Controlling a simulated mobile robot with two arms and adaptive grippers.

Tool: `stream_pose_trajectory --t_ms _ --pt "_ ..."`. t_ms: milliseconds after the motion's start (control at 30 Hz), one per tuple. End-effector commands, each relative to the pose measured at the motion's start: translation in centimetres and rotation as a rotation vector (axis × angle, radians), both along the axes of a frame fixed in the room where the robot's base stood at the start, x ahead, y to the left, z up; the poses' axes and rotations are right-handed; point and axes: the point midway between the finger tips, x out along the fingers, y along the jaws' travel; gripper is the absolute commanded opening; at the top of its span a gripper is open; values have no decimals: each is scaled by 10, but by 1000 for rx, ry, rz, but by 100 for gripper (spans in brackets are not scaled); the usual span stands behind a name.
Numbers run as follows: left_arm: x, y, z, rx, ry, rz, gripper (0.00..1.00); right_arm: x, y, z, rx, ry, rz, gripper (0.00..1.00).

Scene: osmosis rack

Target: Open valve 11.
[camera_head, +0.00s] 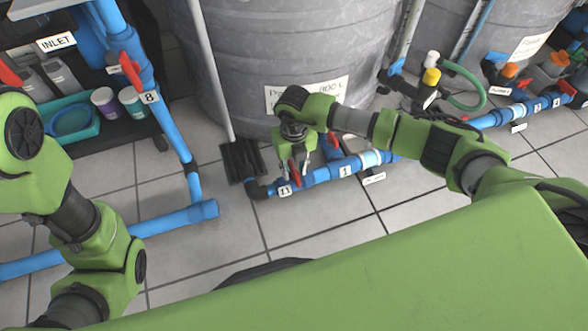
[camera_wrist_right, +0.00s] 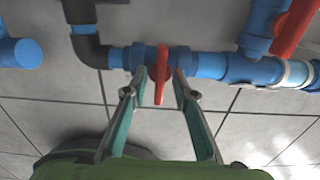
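Valve 11 has a red handle (camera_wrist_right: 160,78) on a blue pipe (camera_wrist_right: 210,65) near the floor. In the head view the handle (camera_head: 295,174) shows just above the label "11" (camera_head: 285,190). In the wrist view the handle lies crosswise to the pipe. My right gripper (camera_head: 298,160) is over the valve, pointing down. In the wrist view its two fingers (camera_wrist_right: 160,82) are apart, one on each side of the handle. Small gaps seem to show between fingers and handle; contact cannot be told. My left arm is at the left edge; its gripper is out of view.
Another valve with a red handle (camera_wrist_right: 294,28) sits to the right on the same pipe run, near label "1" (camera_head: 345,171). A large grey tank (camera_head: 270,60) stands behind. A black elbow (camera_wrist_right: 88,45) ends the pipe at left. Tiled floor (camera_head: 330,225) in front is clear.

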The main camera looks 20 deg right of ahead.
Motion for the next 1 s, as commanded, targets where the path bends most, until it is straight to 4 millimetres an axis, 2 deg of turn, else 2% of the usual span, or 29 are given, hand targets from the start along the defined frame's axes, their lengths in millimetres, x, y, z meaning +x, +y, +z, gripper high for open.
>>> stream_pose_trajectory --t_ms 133,167,233,267,667,1000 --pt "0 0 0 0 0 0 26 0 0 0 0 0 0 26" --pt "0 0 0 0 0 0 26 0 0 0 0 0 0 20" --pt "0 0 0 0 0 0 26 0 0 0 0 0 0 2" --pt "0 0 0 0 0 0 26 0 0 0 0 0 0 0" --pt "-1 0 2 -1 -4 -2 26 0 0 1 1 0 31 0" --pt "14 1 4 -4 33 -4 26 1 0 3 -1 -1 244 0"
